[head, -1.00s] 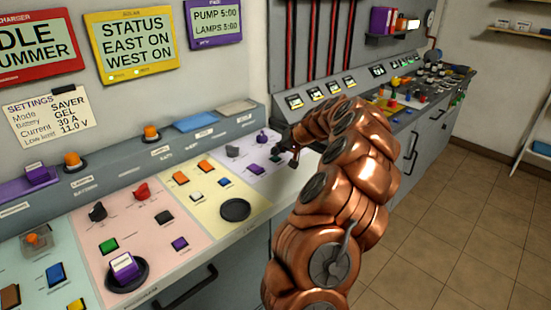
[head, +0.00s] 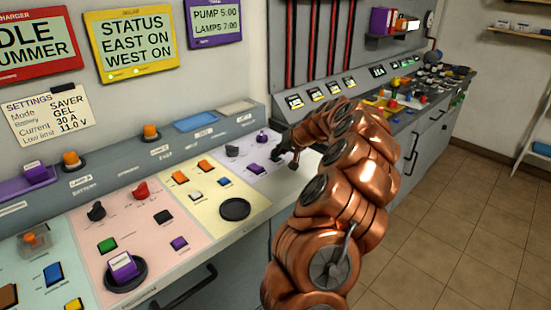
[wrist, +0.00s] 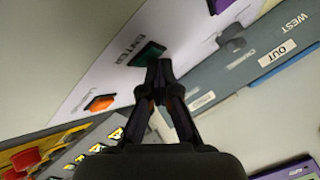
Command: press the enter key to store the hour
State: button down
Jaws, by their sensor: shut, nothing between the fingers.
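The green enter key (wrist: 149,53), labelled ENTER, sits on the pale lilac panel (wrist: 90,75) in the wrist view. My gripper (wrist: 160,64) is shut and empty, with its fingertips at the key's near edge and overlapping it. I cannot tell whether they touch or press it. In the head view my gripper (head: 279,157) is low over the right part of the lilac panel and hides the enter key. The purple-framed display (head: 215,22) reads PUMP 5:00 and LAMPS 7:00.
An orange key (wrist: 100,103) and a purple key (wrist: 220,5) lie either side of the enter key. A dark knob (head: 232,150) and a purple key (head: 256,168) are on the same panel in the head view. A grey raised ledge (head: 175,146) runs behind.

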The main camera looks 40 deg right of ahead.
jog(key=shift+r, duration=0.1)
dwell(0.3)
jog(key=shift+r, duration=0.7)
jog(key=shift+r+p, duration=0.55)
jog(key=shift+r, duration=2.05)
